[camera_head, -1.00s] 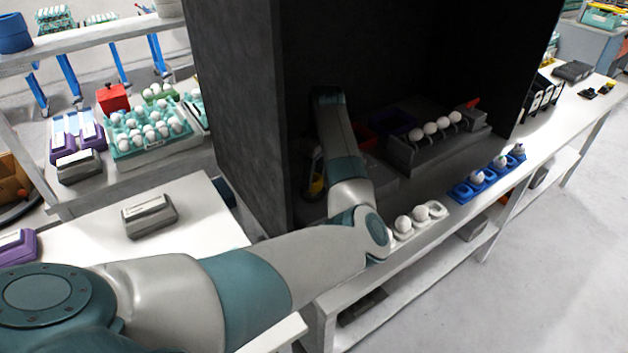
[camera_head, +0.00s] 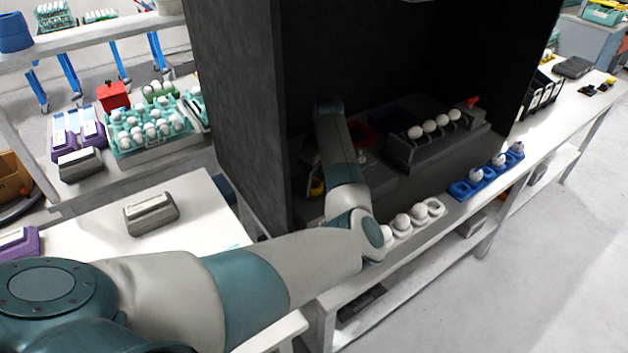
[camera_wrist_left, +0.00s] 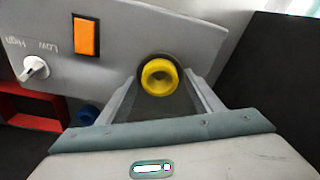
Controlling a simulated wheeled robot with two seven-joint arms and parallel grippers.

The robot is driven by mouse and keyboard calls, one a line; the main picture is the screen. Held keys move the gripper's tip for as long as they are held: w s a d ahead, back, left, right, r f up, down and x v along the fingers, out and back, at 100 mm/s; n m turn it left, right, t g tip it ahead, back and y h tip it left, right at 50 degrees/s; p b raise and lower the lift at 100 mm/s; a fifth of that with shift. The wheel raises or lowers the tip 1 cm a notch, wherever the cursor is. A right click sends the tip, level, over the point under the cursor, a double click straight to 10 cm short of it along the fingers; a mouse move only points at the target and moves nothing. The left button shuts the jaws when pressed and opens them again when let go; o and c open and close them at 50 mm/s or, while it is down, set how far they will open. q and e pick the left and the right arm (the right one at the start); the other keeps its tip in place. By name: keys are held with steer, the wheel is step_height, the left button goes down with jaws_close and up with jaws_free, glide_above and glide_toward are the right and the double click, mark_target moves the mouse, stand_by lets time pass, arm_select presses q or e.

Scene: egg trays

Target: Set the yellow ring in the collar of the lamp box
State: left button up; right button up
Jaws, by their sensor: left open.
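The lamp box (camera_wrist_left: 118,50) shows in the left wrist view as a grey panel with an orange switch (camera_wrist_left: 86,37) and a Low/High knob (camera_wrist_left: 34,69). The yellow ring (camera_wrist_left: 146,78) sits within the dark round collar (camera_wrist_left: 153,56) at the panel's right part; I cannot tell how deep it sits. My left gripper (camera_wrist_left: 161,86) is open, its two fingers apart on either side of the ring. In the head view my left arm reaches into the dark cabinet and hides its own fingers. A small yellow patch (camera_head: 317,187) shows left of the arm. My right gripper is out of view.
The dark cabinet's wall (camera_head: 238,110) stands close left of my arm. A rack with white eggs (camera_head: 428,128) is inside at right. A white egg holder (camera_head: 436,207) and a blue egg tray (camera_head: 462,190) lie along the front edge. A red item (camera_wrist_left: 30,121) lies lower left.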

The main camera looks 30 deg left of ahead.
mark_target(319, 186)
arm_select(q)
steer(key=shift+r, duration=0.15)
step_height(319, 186, up, 12)
steer(key=d+b, duration=0.1)
steer(key=b, duration=0.3)
steer(key=shift+d, duration=0.4)
